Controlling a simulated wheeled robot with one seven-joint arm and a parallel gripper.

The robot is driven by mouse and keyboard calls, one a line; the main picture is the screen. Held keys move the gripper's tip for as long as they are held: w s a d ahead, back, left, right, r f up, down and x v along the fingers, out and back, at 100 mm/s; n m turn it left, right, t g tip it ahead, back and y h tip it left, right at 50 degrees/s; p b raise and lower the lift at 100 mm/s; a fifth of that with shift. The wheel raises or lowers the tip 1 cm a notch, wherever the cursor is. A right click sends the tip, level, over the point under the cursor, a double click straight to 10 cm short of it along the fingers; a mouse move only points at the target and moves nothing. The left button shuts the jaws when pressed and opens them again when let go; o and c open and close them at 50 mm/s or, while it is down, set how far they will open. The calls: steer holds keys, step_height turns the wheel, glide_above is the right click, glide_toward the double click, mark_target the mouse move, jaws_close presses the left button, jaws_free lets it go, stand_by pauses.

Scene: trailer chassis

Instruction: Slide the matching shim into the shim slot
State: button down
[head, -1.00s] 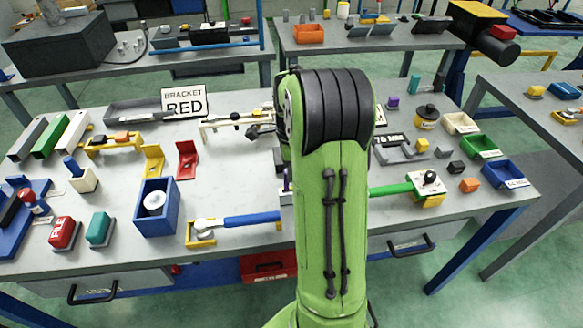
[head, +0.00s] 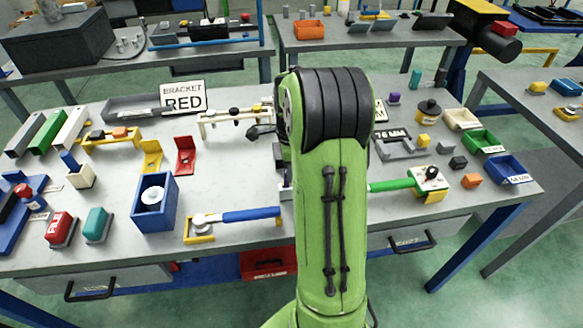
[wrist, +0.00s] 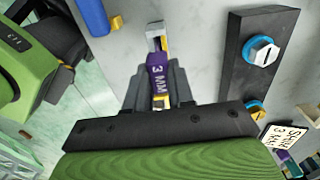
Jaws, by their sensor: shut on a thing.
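In the wrist view my gripper (wrist: 158,92) is shut on a purple shim (wrist: 157,72) marked 3 MM, held between two grey fingers. A small silver-grey piece (wrist: 155,33) with a bit of yellow lies just beyond the shim's far end. I cannot tell whether it touches the shim or is the slot. A card (wrist: 284,136) reading SHIM 3 MM is at the lower right of the wrist view. In the head view my green arm hides the gripper and most of the work area below it.
A blue handle (wrist: 92,15) is at upper left in the wrist view. In the head view, a blue box (head: 170,205), a BRACKET RED sign (head: 183,97) and colored bins (head: 482,141) flank my arm.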

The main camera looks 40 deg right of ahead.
steer(key=shift+f+b, duration=0.95)
steer(key=shift+f, duration=0.4)
steer(key=shift+c, duration=1.7)
jaws_free()
steer(key=shift+r+p, duration=3.15)
steer(key=shift+r, duration=0.5)
steer(key=shift+f, duration=0.1)
